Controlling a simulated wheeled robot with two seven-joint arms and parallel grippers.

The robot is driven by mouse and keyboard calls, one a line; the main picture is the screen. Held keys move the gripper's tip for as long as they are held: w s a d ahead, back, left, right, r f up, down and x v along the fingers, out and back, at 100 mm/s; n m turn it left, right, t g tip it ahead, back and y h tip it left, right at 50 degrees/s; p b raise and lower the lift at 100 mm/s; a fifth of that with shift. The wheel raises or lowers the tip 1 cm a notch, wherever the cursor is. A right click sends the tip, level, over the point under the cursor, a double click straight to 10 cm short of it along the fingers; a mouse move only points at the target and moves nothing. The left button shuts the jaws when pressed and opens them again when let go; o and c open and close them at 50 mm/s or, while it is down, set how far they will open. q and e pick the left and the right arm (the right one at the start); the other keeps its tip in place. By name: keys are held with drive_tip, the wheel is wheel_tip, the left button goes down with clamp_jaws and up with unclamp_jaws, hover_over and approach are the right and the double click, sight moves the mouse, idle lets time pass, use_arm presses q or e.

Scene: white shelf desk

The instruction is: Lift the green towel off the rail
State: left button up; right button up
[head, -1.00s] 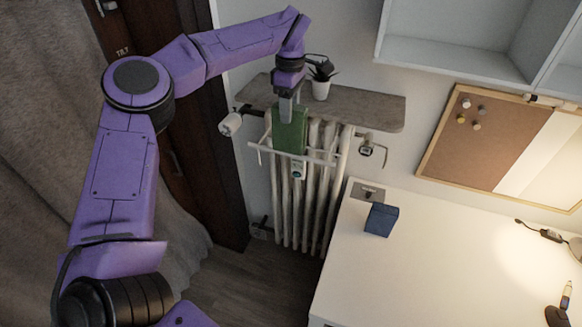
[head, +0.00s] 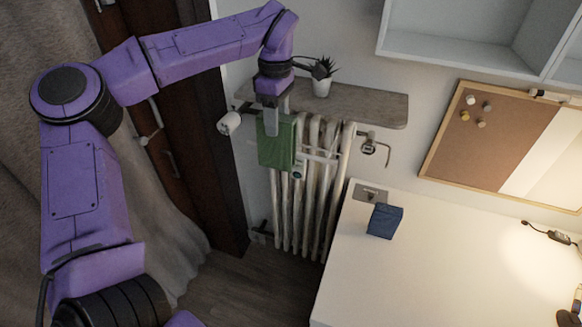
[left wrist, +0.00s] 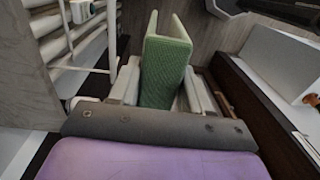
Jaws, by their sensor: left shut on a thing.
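The green towel (head: 276,150) hangs folded below my left gripper (head: 272,118) in the head view, in front of the white radiator. My left gripper is shut on its upper part. The left wrist view shows the towel (left wrist: 165,62) between the two fingers (left wrist: 158,90), its fold spread slightly open. The white rail (head: 322,158) juts from the radiator, partly hidden by the towel. In the left wrist view the rail (left wrist: 112,40) lies left of the towel, with a visible gap between them. My right gripper is not in view.
A grey shelf (head: 365,104) with a potted plant (head: 322,84) sits above the radiator (head: 312,205), close to my gripper. A white desk (head: 440,270) bears a dark blue block-like thing (head: 385,221). Floor shows between the radiator and curtain (head: 170,215).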

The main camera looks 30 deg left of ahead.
use_arm(q)
drive_tip(key=s, duration=0.2)
drive_tip(key=s+d, duration=0.1)
drive_tip(key=s, duration=0.1)
drive_tip(key=shift+r+b, duration=0.1)
drive_tip(key=shift+b, duration=0.2)
